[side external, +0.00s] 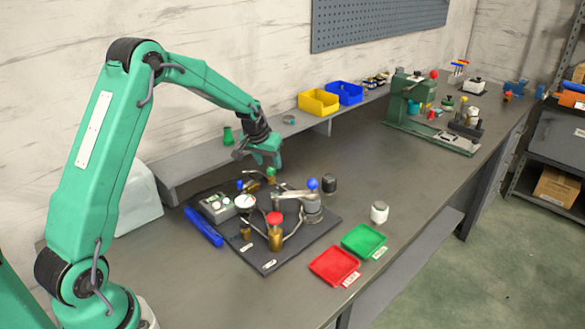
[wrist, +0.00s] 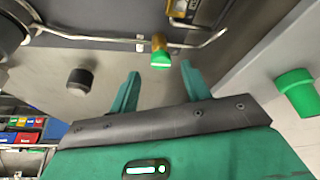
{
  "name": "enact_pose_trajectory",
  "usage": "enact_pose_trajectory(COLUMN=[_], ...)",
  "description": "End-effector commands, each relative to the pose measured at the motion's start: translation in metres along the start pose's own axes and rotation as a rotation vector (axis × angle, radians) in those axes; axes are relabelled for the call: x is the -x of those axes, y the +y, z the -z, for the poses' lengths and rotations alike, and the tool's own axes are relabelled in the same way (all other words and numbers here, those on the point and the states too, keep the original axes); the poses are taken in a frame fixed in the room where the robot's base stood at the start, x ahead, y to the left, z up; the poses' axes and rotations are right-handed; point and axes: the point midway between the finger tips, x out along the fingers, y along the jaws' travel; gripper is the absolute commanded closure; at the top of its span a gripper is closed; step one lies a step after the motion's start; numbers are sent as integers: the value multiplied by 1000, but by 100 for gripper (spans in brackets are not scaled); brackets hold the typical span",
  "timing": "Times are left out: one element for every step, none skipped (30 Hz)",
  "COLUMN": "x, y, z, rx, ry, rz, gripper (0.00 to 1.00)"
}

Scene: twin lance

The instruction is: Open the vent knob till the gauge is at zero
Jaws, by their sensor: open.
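A small green knob (side external: 271,171) on a brass stem stands at the back of the dark board. It also shows in the wrist view (wrist: 160,60), just beyond the fingertips and roughly between them. My gripper (side external: 266,160) is open and empty, close above this knob; it shows in the wrist view too (wrist: 160,78). I see no clear contact. The round white gauge (side external: 245,202) stands on the board, but its needle is too small to read. A red knob (side external: 274,218) on a brass body stands at the front. No label tells which knob is the vent.
A pump-like fitting with a blue ball lever (side external: 312,184) stands at the board's right. A grey box (side external: 216,208) and a blue bar (side external: 204,227) are at left. A green object (side external: 228,136) stands behind. Red (side external: 334,266) and green (side external: 364,241) trays lie in front.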

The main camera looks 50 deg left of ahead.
Motion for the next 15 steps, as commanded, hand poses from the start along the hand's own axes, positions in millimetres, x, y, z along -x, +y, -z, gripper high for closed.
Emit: enact_pose_trajectory(x=[-6,-9,-13,-16,-18,-21,-22,-24,-26,-27,-28,-28,-28,-29,-29], y=[0,0,-1,-1,-1,-1,-1,-1,-1,-1,-1,-1,-1,-1,-1], z=[0,0,0,0,0,0,0,0,0,0,0,0,0,0,0], rx=[0,0,0,0,0,0,0,0,0,0,0,0,0,0,0], ry=[-1,-1,-1,-1,-1,-1,-1,-1,-1,0,0,1,1,1,1], rz=[0,0,0,0,1,1,1,1,1,1,1,1,1,1,1], gripper=[52,52,52,52,52,52,52,52,52,52,52,52,52,52,52])
